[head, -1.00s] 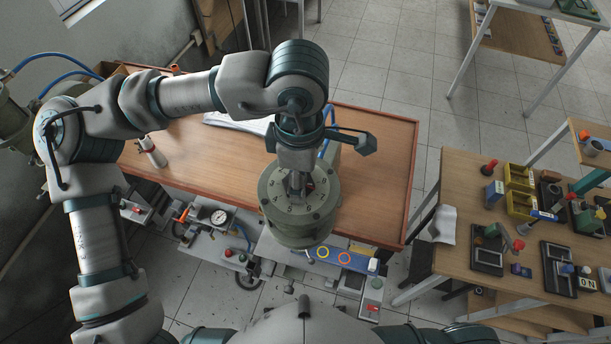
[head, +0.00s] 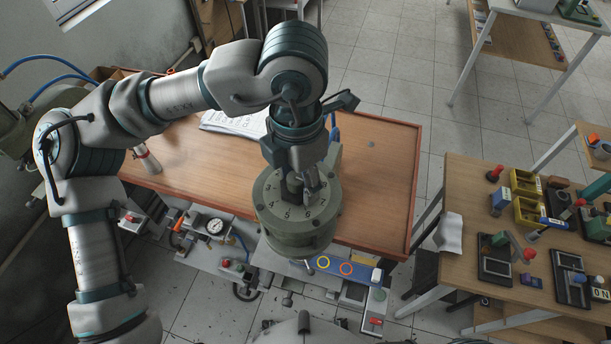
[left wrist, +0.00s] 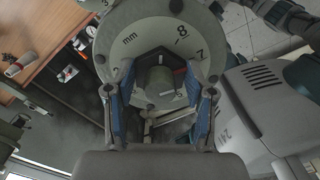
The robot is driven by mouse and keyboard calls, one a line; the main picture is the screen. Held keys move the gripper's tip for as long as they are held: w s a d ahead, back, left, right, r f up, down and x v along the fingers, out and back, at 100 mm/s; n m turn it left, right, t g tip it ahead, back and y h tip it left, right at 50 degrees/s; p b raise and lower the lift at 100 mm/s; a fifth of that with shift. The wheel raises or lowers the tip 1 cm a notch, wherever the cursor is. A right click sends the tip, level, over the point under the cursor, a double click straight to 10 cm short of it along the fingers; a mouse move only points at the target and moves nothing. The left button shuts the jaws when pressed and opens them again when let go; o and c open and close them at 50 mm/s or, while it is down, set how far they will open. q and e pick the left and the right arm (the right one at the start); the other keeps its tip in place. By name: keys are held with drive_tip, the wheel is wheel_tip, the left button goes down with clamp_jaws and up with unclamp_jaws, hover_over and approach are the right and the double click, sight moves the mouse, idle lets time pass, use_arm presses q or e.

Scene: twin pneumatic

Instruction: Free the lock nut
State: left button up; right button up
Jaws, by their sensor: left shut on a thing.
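A grey-green round housing (head: 297,235) with a numbered dial face stands at the front edge of the wooden bench. In the left wrist view the dial face (left wrist: 140,35) shows "mm" and the numbers 8 and 7. The dark lock nut (left wrist: 158,62) sits in the middle of the dial around a grey central stem. My left gripper (head: 300,187) reaches down onto the dial from above. In the left wrist view my left gripper (left wrist: 160,78) has its blue-padded fingers on either side of the nut, shut on it. My right gripper is in neither view.
The wooden bench (head: 385,175) has a raised rim and a white printed sheet (head: 235,122). A blue strip with yellow and orange rings (head: 345,268) lies in front of the housing. A side table (head: 455,190) at right carries yellow bins and small devices.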

use_arm(q)
drive_tip(key=shift+a+f+n, duration=0.1)
drive_tip(key=shift+n, duration=0.5)
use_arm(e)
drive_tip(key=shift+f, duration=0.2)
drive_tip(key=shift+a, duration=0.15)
use_arm(q)
drive_tip(key=o, duration=0.9)
drive_tip(key=shift+c, duration=0.2)
drive_tip(key=o, duration=0.3)
drive_tip(key=shift+s+a, duration=0.1)
drive_tip(key=shift+a, duration=0.2)
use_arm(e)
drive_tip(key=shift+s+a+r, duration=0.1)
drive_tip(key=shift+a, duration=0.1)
use_arm(q)
drive_tip(key=shift+r, duration=0.55)
wheel_tip(320, 180, up, 10)
drive_tip(key=shift+d+f, duration=0.1)
drive_tip(key=shift+d, duration=0.05)
drive_tip(key=shift+a+r, duration=0.3)
drive_tip(key=shift+r, duration=0.3)
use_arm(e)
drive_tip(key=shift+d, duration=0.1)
use_arm(q)
drive_tip(key=shift+d, duration=0.15)
